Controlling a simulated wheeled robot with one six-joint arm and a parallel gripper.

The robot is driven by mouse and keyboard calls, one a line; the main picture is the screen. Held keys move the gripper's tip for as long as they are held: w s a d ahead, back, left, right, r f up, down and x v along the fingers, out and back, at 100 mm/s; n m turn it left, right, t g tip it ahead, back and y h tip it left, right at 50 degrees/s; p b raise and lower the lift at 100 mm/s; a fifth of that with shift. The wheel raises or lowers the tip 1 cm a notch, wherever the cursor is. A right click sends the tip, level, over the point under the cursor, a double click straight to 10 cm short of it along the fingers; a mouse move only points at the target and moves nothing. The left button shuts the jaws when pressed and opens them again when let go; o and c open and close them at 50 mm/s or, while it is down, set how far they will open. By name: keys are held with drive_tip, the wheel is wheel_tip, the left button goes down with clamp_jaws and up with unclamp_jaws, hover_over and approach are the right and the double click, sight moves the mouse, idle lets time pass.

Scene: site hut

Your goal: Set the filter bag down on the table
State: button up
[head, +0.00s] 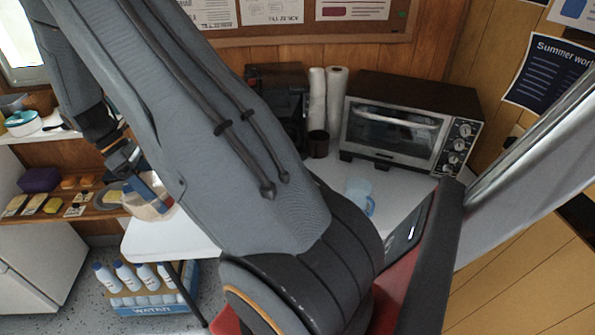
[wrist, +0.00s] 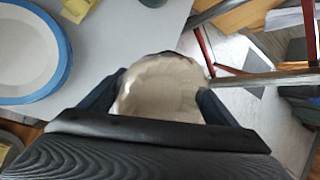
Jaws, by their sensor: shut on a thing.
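The filter bag (head: 152,208) is a cream, bowl-shaped thing with its open side up. In the head view it shows at the left end of the white table (head: 165,238), overlapping the table's far left corner; its height above the top is hard to tell. My gripper (head: 143,190) is shut on it. In the wrist view the pale, wavy-rimmed filter bag (wrist: 160,88) fills the space between the two dark fingers of my gripper (wrist: 162,100). My arm hides much of the table in the head view.
A toaster oven (head: 395,130), paper rolls (head: 327,100), a dark cup (head: 318,145) and a light blue mug (head: 360,193) stand on the table. Bottles (head: 140,275) sit in a crate below. A blue-rimmed plate (wrist: 28,50) lies left in the wrist view.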

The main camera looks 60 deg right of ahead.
drive_tip(key=d+n+h, duration=0.1)
drive_tip(key=n, duration=0.1)
drive_tip(key=d+n+t+h, duration=0.1)
drive_tip(key=n, duration=0.2)
drive_tip(key=n+t+h, duration=0.1)
drive_tip(key=n, duration=0.1)
drive_tip(key=shift+s+d+f, duration=0.1)
drive_tip(key=shift+s+d, duration=0.15)
drive_tip(key=shift+d, duration=0.15)
drive_tip(key=n, duration=0.1)
drive_tip(key=n+t, duration=0.1)
drive_tip(key=n, duration=0.1)
drive_tip(key=shift+w+d+h, duration=0.1)
drive_tip(key=shift+d+h, duration=0.2)
drive_tip(key=shift+d, duration=0.05)
drive_tip(key=n, duration=0.1)
drive_tip(key=n+t, duration=0.1)
drive_tip(key=n, duration=0.1)
drive_tip(key=n+t, duration=0.1)
drive_tip(key=shift+w+d+f+h, duration=0.15)
drive_tip(key=shift+w+d+h, duration=0.1)
drive_tip(key=shift+w+h, duration=0.1)
drive_tip(key=shift+f+p, duration=0.95)
drive_tip(key=shift+f, duration=4.1)
drive_tip(key=shift+f, duration=0.15)
drive_tip(key=o, duration=1)
drive_tip(key=shift+o, duration=0.2)
